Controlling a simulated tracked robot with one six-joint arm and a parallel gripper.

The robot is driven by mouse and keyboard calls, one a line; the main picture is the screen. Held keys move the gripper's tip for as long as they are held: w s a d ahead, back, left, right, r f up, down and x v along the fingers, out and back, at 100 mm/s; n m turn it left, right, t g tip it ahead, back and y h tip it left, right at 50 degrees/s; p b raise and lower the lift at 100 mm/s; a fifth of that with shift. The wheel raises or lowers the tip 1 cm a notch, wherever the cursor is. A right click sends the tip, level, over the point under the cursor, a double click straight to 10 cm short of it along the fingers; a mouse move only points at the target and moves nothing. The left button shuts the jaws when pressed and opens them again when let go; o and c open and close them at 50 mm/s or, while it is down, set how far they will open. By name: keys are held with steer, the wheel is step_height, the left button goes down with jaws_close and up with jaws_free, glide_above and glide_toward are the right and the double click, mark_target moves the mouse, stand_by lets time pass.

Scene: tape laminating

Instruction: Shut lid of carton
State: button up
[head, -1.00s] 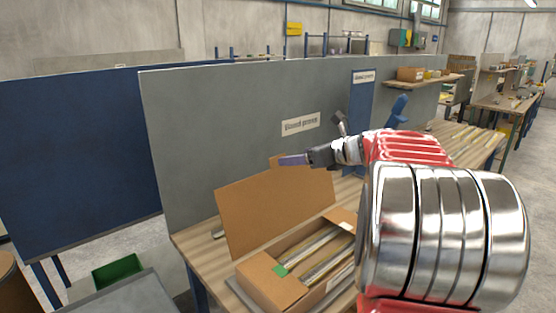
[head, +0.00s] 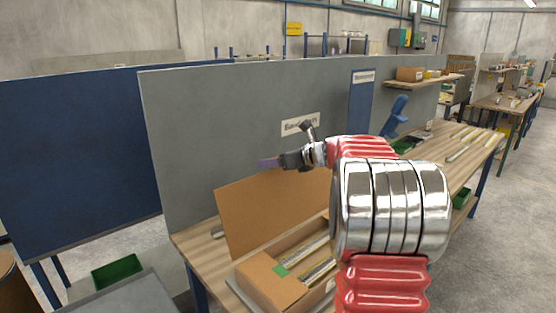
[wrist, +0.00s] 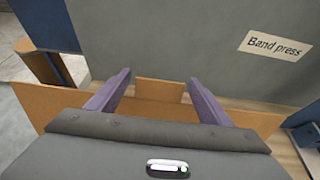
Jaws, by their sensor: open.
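The carton (head: 272,287) sits open on the wooden bench, with silvery strips and a green patch inside. Its brown lid (head: 250,215) stands up at the carton's back, leaning toward the grey panel. In the wrist view the lid (wrist: 150,112) spans behind the fingers, with a small tab (wrist: 160,91) at its top edge. My gripper (head: 268,163) is at the lid's upper edge in the head view. In the wrist view my gripper (wrist: 158,92) is open, its purple fingers on either side of the tab. I cannot tell whether they touch the lid. My arm hides the carton's right part.
A grey panel (head: 200,130) with a "Band press" sign (wrist: 275,46) rises behind the carton. The wooden bench (head: 189,238) runs off to the right, with a blue-handled tool (head: 396,118) on it. A green bin (head: 117,272) is below at left.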

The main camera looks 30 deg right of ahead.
steer(key=shift+c, duration=0.5)
steer(key=c, duration=1.4)
steer(key=shift+s+d, duration=0.15)
